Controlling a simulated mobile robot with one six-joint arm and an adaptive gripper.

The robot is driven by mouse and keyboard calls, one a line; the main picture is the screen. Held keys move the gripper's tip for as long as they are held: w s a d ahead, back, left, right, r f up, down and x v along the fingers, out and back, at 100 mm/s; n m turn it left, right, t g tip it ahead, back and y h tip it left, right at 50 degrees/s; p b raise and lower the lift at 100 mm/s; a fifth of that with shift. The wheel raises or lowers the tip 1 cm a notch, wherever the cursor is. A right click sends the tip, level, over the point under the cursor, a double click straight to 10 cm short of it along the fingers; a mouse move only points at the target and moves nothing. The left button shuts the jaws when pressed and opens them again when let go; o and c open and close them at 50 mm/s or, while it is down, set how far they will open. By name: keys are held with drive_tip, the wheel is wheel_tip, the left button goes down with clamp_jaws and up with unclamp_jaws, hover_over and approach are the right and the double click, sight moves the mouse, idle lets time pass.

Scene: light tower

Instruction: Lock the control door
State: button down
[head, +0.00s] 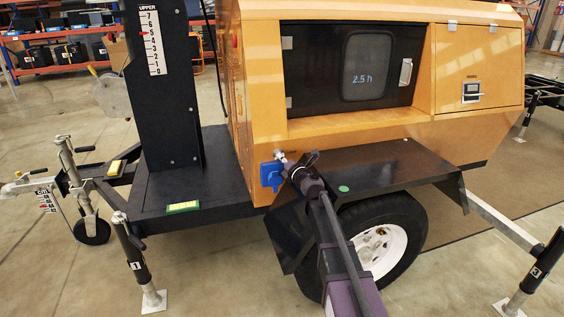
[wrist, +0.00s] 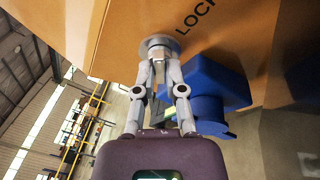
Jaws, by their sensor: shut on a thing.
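My gripper (head: 283,157) is at the lower left corner of the orange cabinet (head: 350,128). In the wrist view its fingers (wrist: 158,72) are shut on a small metal piece at a round silver lock (wrist: 157,46), just below partly visible "LOC" lettering (wrist: 190,18). The fingers hide most of that piece, so its turn angle cannot be told. A black door (head: 304,62) with a window reading "2.5 h" sits in the cabinet's recess and looks closed. Its pale handle (head: 405,72) is on the right side. A smaller orange panel (head: 490,65) with a latch (head: 471,92) is further right.
A blue box (head: 271,174) is mounted just below my gripper; it also stands close right of my fingers in the wrist view (wrist: 215,85). A black fender (head: 385,160) and wheel (head: 395,240) lie to the right. The black mast (head: 165,100) stands to the left.

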drive_tip(key=shift+w+m+y+b, duration=0.1)
drive_tip(key=shift+m+y+b, duration=0.35)
drive_tip(key=shift+m, duration=0.65)
drive_tip(key=c, duration=0.7)
unclamp_jaws()
